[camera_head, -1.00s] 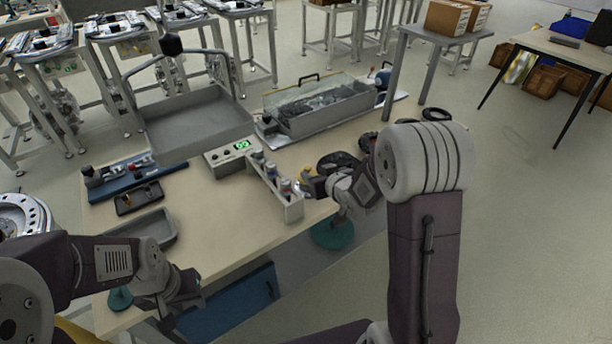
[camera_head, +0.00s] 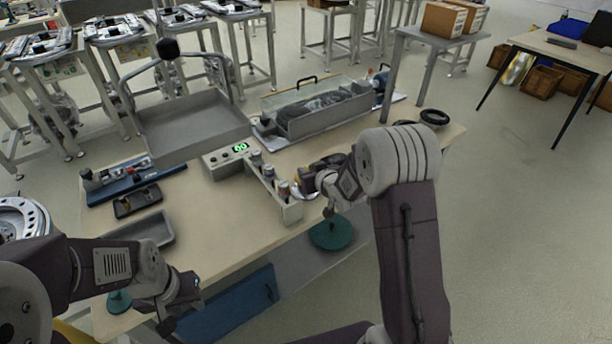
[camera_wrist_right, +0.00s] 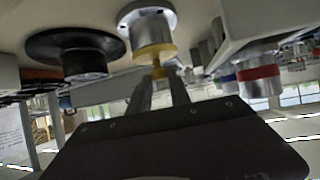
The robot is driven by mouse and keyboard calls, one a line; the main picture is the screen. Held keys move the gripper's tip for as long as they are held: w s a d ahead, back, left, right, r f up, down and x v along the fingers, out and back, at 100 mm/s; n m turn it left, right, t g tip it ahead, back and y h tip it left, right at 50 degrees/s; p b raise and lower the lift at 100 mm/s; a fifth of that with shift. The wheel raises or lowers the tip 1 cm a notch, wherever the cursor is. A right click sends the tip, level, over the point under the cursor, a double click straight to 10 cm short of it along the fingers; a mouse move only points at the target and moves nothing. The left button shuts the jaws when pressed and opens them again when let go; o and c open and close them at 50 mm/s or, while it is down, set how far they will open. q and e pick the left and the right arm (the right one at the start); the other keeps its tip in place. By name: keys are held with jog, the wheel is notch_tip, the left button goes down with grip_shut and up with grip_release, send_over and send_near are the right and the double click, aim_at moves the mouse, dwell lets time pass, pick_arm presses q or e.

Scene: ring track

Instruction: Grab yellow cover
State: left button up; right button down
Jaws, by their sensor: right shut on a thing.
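The yellow cover (camera_wrist_right: 155,51) sits against a silver cylindrical part in the right wrist view, with a narrow yellow stem between my fingertips. My right gripper (camera_wrist_right: 158,78) is shut on this stem. In the head view my right gripper (camera_head: 308,181) is over the table beside the row of small cylinders, and the cover is mostly hidden there. My left gripper (camera_head: 190,287) is low at the table's front left edge, apart from the cover. Its fingers are too small and dark to judge.
A grey rack with small cylinders (camera_head: 288,208) stands just left of my right gripper. A control box with a green display (camera_head: 228,161) is behind it. A black flanged part (camera_wrist_right: 75,48) is close by in the wrist view. The table front (camera_head: 235,235) is clear.

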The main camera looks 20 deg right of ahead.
jog(key=r, duration=0.2)
jog(key=r+p, duration=0.1)
jog(key=r, duration=0.1)
jog(key=shift+d+r, duration=0.2)
jog(key=shift+r, duration=0.2)
jog(key=s+d+r+p, duration=0.3)
jog(key=s+d+r, duration=0.3)
jog(key=d, duration=0.3)
jog(key=shift+s, duration=0.5)
